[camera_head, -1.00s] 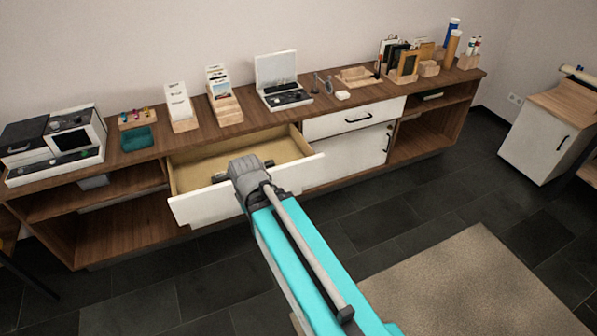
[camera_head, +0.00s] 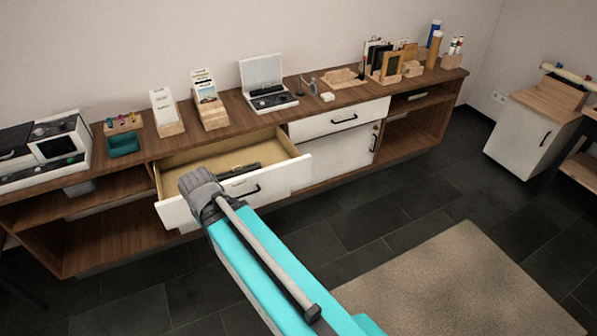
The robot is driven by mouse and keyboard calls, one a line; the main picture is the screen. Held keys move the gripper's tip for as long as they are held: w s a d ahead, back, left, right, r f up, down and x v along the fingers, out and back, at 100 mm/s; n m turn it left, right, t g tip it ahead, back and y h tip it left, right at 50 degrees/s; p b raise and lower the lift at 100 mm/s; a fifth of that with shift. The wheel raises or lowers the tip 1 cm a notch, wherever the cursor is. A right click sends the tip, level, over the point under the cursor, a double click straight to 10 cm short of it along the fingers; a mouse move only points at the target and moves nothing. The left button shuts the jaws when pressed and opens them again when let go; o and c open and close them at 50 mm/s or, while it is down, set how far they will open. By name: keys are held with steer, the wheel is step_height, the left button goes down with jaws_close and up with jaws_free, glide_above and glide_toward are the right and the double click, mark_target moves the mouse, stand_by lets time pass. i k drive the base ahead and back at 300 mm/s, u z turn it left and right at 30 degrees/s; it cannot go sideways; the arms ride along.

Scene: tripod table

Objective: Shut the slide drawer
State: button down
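The slide drawer (camera_head: 285,178) stands pulled out from the long wooden sideboard. Its white front with a dark handle (camera_head: 246,191) faces the room, and its pale wooden inside is visible from above. A long dark object (camera_head: 238,172) lies in it. My arm reaches up from the bottom of the picture, and its grey wrist (camera_head: 200,188) overlaps the left part of the drawer front. My gripper is hidden behind the wrist, so its fingers and any contact with the drawer cannot be seen.
The sideboard top (camera_head: 233,132) holds a dark-and-white device (camera_head: 58,145), a green tray (camera_head: 122,143), card holders, a white case (camera_head: 268,85) and pen stands. A closed white drawer (camera_head: 340,120) is to the right. Dark floor and a beige rug (camera_head: 455,280) lie in front.

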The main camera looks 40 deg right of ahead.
mark_target(271, 163)
steer(key=u, duration=0.1)
steer(key=i, duration=1)
steer(key=z, duration=0.05)
